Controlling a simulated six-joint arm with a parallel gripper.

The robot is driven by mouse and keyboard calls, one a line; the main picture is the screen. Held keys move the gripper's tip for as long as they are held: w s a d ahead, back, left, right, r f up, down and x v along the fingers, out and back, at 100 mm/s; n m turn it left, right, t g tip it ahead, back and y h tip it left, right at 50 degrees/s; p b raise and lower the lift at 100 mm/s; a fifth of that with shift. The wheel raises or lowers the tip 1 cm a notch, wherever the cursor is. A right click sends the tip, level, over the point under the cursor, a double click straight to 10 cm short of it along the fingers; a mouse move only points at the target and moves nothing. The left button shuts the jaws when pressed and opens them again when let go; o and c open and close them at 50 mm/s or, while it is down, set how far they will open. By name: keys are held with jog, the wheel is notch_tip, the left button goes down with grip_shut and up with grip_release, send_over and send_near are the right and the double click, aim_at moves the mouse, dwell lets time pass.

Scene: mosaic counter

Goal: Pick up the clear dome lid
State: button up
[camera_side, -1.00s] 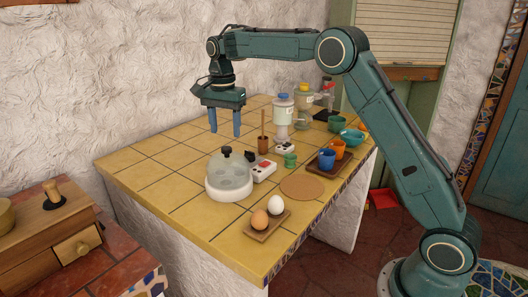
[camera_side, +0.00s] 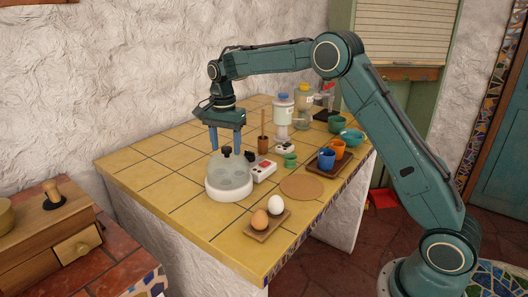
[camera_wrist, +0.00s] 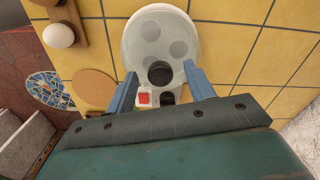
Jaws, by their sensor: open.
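The clear dome lid (camera_side: 229,171) with a black knob (camera_side: 227,151) sits on a round white base (camera_side: 229,192) on the tiled counter. Rounded shapes show through the dome. In the wrist view the lid (camera_wrist: 150,35) is at top centre, and its knob (camera_wrist: 160,74) appears between my finger tips. My gripper (camera_side: 225,147) is open and empty, pointing down just above and behind the lid in the side view. In the wrist view my gripper (camera_wrist: 159,74) has one finger on each side of the knob, with gaps. I cannot tell the exact height of the tips over the knob.
A white box with a red switch (camera_side: 264,170) stands right beside the lid. A brown egg (camera_side: 260,219) and white egg (camera_side: 276,204) sit on a wooden tray in front. A cork mat (camera_side: 302,188), cups and bottles stand to the right. The counter's left side is clear.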

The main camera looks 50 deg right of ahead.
dwell(0.3)
grip_shut()
jog(key=shift+r, duration=0.15)
notch_tip(320, 180, up, 10)
dwell(0.8)
jog(key=shift+s+d, duration=0.1)
dwell(0.5)
